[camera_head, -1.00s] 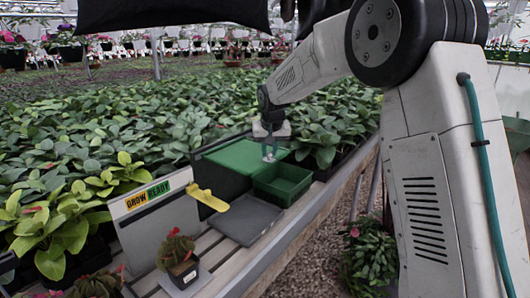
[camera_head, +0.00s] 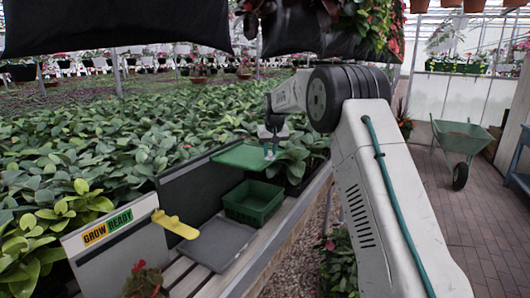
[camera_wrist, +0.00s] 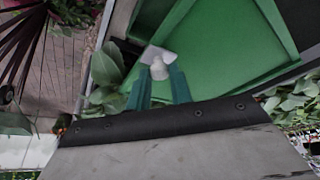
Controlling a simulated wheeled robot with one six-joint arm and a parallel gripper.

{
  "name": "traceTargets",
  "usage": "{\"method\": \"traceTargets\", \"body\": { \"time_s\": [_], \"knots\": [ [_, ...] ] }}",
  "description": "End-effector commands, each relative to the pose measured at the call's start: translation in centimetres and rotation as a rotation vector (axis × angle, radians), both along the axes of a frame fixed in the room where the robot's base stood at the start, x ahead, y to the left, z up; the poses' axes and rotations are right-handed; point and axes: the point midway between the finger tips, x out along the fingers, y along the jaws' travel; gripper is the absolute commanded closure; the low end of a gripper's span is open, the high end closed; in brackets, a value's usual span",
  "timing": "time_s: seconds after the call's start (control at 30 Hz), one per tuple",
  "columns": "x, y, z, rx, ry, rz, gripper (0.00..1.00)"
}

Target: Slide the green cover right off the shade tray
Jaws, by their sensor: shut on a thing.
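The flat green cover (camera_head: 240,156) is in the head view, above and behind the open green tray (camera_head: 253,203). A dark strip shows between them, and the tray's inside is uncovered and looks empty. My gripper (camera_head: 272,148) is at the cover's right end, shut on its pale knob (camera_head: 269,155). In the wrist view my gripper's two teal fingers (camera_wrist: 159,75) close on the pale knob (camera_wrist: 157,57). Green surfaces with raised edges fill the upper right there; I cannot tell cover from tray. Whether the cover touches anything beneath is unclear.
A grey flat tray (camera_head: 217,243) lies in front of the green tray on the slatted bench. Leafy plants (camera_head: 290,163) are close beside my gripper. A wheelbarrow (camera_head: 461,139) stands far right.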

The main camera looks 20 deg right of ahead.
Motion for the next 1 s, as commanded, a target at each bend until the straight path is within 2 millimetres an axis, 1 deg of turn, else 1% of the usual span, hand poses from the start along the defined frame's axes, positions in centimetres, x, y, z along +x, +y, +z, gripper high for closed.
{"method": "traceTargets", "body": {
  "time_s": [0.33,0.37,0.4,0.43,0.77,0.87,1.0],
  "knots": [
    [0.1,-0.2,0.1,0.001,-0.004,-0.001,1.00],
    [0.1,-0.2,0.1,0.001,-0.004,-0.001,0.73],
    [0.1,-0.2,0.1,0.001,-0.004,-0.001,0.62],
    [0.1,-0.2,0.1,0.001,-0.004,-0.001,0.58],
    [0.0,-0.1,0.3,0.000,-0.003,-0.001,0.58],
    [-0.1,0.0,1.2,0.000,-0.004,0.000,0.58],
    [-0.4,0.2,3.7,0.000,-0.006,0.001,0.58]
  ]
}}
